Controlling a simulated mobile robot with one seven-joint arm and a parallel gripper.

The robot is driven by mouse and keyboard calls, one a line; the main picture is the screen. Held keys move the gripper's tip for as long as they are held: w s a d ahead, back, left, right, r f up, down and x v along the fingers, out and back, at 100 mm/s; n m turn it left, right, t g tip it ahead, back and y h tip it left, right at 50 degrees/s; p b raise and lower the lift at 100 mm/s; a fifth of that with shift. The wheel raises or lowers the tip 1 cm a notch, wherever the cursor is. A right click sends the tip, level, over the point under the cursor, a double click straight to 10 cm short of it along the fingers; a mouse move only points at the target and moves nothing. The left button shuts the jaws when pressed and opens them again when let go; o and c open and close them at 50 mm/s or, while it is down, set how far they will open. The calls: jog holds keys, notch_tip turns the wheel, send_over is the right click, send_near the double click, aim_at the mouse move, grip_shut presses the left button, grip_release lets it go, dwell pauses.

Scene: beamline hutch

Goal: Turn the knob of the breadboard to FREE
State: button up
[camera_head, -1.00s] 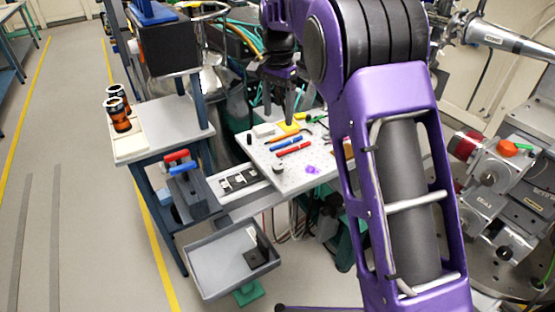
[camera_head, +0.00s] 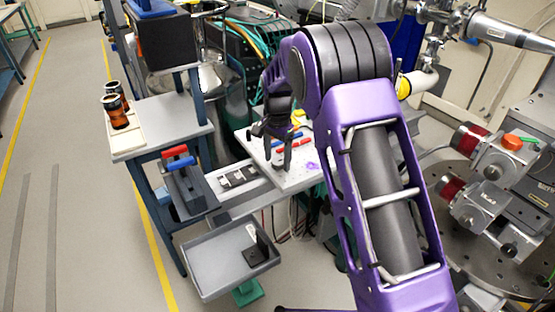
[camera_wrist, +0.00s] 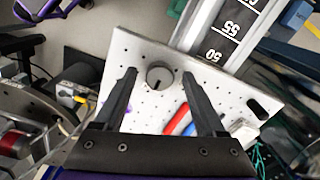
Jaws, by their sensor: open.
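The breadboard (camera_head: 309,173) is a pale perforated plate, seen also in the wrist view (camera_wrist: 150,45). Its knob (camera_wrist: 160,76) is a round grey disc with a short dark mark, near one edge of the plate. No FREE lettering is readable beside it. My gripper (camera_wrist: 158,73) is open, with one finger on each side of the knob in the wrist view. I cannot tell whether the fingertips are at the knob's height or touch it. In the head view my gripper (camera_head: 277,158) is over the near part of the breadboard and largely hides the knob.
Red and blue rods (camera_wrist: 178,122) lie on the breadboard close to one finger. A rail with a numbered scale (camera_wrist: 228,28) adjoins the board. A grey tray (camera_head: 215,265) is below, and a side bench (camera_head: 180,118) with two orange-black cylinders stands left.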

jog(key=shift+f, duration=0.15)
jog(key=shift+c, duration=0.3)
grip_shut()
jog(key=shift+n, duration=0.4)
jog(key=n+p, duration=0.1)
jog(key=n, duration=0.2)
jog(key=shift+n+p, duration=0.3)
jog(key=shift+n, duration=0.1)
jog(key=n+p, duration=0.1)
jog(key=n, duration=0.3)
jog(key=shift+d+n, duration=0.1)
jog(key=shift+n, duration=0.2)
jog(key=n, duration=0.4)
jog(key=shift+p, duration=0.4)
jog(key=n, duration=0.4)
jog(key=shift+n+p, duration=0.3)
jog(key=shift+p, duration=0.05)
jog(key=shift+w, duration=0.1)
